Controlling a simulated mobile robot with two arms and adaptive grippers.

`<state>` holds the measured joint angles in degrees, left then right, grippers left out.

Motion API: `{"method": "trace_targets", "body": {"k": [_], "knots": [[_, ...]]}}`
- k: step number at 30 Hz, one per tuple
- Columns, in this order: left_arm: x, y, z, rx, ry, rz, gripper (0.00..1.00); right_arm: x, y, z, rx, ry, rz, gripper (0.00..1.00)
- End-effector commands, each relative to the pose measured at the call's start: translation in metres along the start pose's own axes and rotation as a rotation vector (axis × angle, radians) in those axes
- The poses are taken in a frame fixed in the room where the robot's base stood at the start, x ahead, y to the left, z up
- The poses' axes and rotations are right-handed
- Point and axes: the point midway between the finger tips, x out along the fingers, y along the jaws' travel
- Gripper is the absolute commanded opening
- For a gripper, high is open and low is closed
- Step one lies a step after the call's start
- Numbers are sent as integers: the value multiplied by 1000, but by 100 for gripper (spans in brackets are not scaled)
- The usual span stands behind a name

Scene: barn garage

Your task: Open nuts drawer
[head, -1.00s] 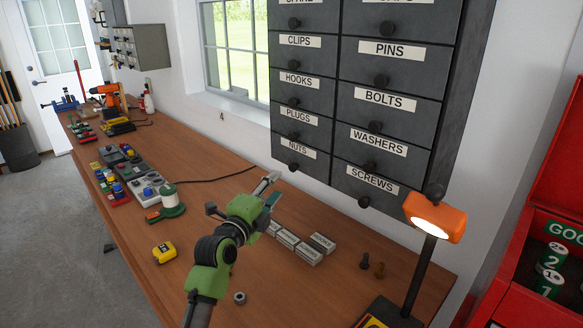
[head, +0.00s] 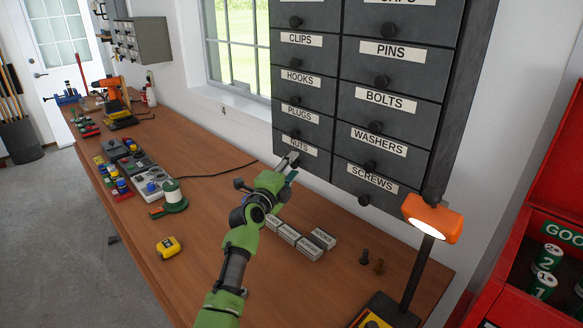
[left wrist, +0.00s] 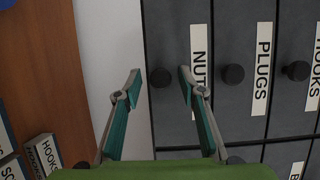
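The nuts drawer (head: 316,166) is the lowest in the left column of the grey wall cabinet, and it is shut. My left gripper (head: 289,160) is open and empty in front of this drawer. In the head view the gripper hides most of the knob. My right gripper is not in view.
The plugs drawer (left wrist: 250,110) is directly above, with its own knob. Several small boxes (head: 302,240) lie on the wooden workbench (head: 200,275) below. An orange lamp (head: 432,217) stands to the right.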

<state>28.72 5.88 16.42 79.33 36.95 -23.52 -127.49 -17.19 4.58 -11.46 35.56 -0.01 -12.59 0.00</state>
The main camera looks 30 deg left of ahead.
Motion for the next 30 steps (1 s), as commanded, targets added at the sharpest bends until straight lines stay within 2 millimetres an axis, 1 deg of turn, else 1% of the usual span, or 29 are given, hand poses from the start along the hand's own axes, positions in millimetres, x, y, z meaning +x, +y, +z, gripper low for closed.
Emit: {"method": "trace_targets", "body": {"k": [1, 2, 3, 6, 11, 14, 17, 24, 27, 30], "knots": [[0, 0, 0, 0, 0, 0, 37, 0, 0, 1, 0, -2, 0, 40], [0, 0, 0, 0, 0, 0, 34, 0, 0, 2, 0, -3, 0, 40], [0, 0, 0, 0, 0, 0, 24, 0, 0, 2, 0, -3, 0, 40], [0, 0, 0, 0, 0, 0, 0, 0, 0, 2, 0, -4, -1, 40], [-1, 0, 1, 1, 0, 1, 0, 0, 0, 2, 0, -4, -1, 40], [-9, 1, 6, 6, -4, 1, 0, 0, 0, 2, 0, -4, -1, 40], [-27, 2, 15, 12, -5, 2, 0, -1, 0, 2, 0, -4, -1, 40], [-80, 2, 35, 12, -3, 3, 0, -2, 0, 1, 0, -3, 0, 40], [-96, 2, 42, 8, -3, 3, 0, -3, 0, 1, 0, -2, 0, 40], [-105, 0, 44, 6, -1, 1, 0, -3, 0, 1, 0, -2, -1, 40]]}}
